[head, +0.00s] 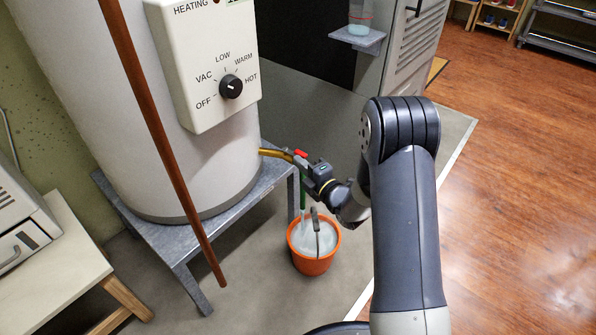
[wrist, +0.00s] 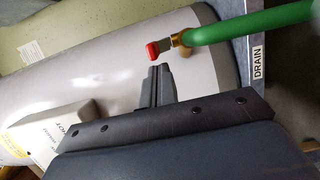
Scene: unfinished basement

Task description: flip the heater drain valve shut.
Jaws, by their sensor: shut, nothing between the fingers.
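The drain valve's red-tipped lever (head: 300,153) sits at the end of the brass pipe (head: 272,152) from the white heater tank (head: 200,165). In the wrist view the red lever tip (wrist: 153,51) sticks out left of the brass valve body (wrist: 181,40), with the green hose (wrist: 250,24) running right. My gripper (head: 301,163) is close by the valve in the head view. In the wrist view my gripper (wrist: 160,70) is shut and empty, its tips just below the red tip with a small apparent gap. Contact cannot be told.
The green hose hangs toward an orange bucket (head: 312,265) holding pale liquid. A DRAIN label (wrist: 258,65) is beside the hose. The heater stands on a grey metal stand (head: 180,244). A copper-coloured pipe (head: 150,110) crosses in front of the tank. Open wooden floor lies right.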

